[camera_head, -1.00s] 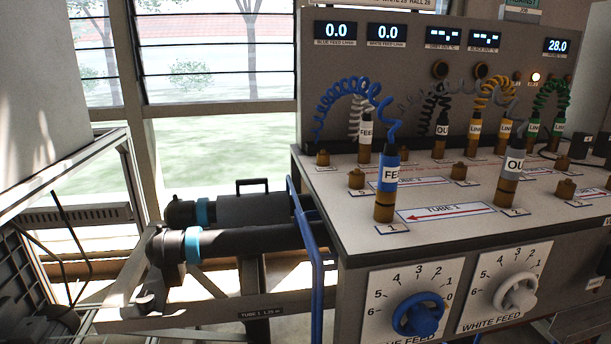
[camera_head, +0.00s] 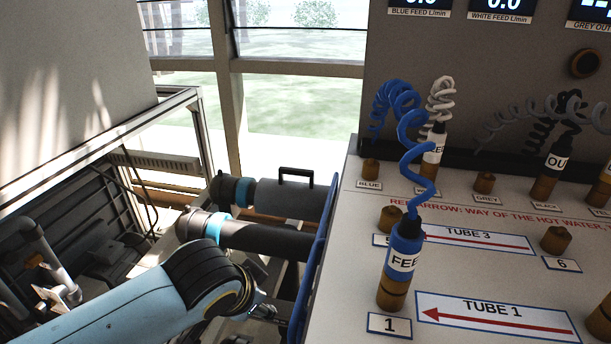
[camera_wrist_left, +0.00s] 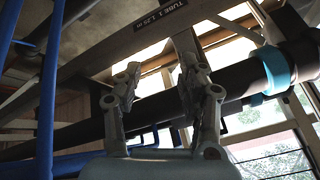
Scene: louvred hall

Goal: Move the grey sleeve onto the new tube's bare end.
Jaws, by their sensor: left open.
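A wide grey sleeve (camera_head: 286,200) with a black handle on top sits around the rear tube, right of its teal collar. The front tube (camera_head: 262,240) is dark and bare right of its own teal collar (camera_head: 218,226). I cannot tell which tube is the new one. My left gripper (camera_head: 264,304) is beside the front tube, nearer the camera, its fingertips small here. In the left wrist view the left gripper (camera_wrist_left: 158,78) is open and empty, its fingers spread before a dark tube (camera_wrist_left: 240,82) with a teal collar (camera_wrist_left: 275,70). My right gripper is out of view.
A blue rail (camera_head: 313,255) stands between the tubes and the bench (camera_head: 350,270). The blue feed plug (camera_head: 402,258) stands at port 1 on its coiled hose. A metal frame (camera_head: 203,130) with dark gear stands at left. A labelled beam (camera_wrist_left: 150,22) crosses the wrist view.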

